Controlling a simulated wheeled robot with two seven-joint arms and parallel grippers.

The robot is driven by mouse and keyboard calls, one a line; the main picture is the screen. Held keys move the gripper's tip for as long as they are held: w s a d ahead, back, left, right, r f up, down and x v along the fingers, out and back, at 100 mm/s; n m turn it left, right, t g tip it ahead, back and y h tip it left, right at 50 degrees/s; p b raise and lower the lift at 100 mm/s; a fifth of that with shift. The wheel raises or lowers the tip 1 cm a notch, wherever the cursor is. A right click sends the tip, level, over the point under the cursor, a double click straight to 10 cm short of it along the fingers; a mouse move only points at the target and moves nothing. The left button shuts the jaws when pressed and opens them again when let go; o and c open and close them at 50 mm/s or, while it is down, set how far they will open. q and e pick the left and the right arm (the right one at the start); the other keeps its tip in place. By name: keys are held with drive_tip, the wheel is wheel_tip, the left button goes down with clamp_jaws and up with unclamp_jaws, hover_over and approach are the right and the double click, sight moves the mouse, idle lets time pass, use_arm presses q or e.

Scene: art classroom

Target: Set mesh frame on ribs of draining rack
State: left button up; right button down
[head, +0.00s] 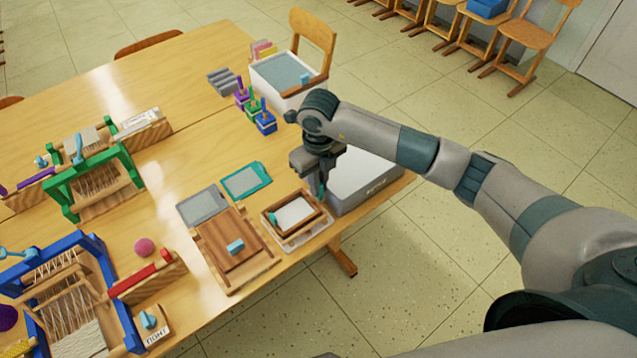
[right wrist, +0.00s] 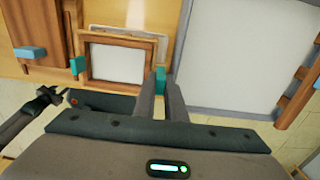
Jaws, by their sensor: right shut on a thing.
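The mesh frame (head: 296,212) is a brown wooden frame with a pale sheet and teal tabs on two sides. It also shows in the right wrist view (right wrist: 117,64). My right gripper (head: 321,190) is shut on its right-hand tab, as the right wrist view shows (right wrist: 165,84). A pale, low rack (head: 318,231), seemingly the draining rack, shows around the frame's edges, also in the right wrist view (right wrist: 140,34). The frame is over this rack and hides most of it. I cannot tell whether they touch.
A grey vat (head: 375,190) stands close right of the frame at the table edge. A wooden board (head: 222,252) with a blue handle lies to the left. Grey (head: 203,204) and teal-edged (head: 246,180) panels lie behind. Looms stand farther left.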

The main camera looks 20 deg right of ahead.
drive_tip(key=shift+f+b, duration=0.75)
drive_tip(key=shift+b, duration=0.1)
idle(1.5)
idle(0.4)
drive_tip(key=c, duration=1.7)
unclamp_jaws()
drive_tip(key=shift+c, duration=0.2)
drive_tip(key=shift+w+r, duration=0.1)
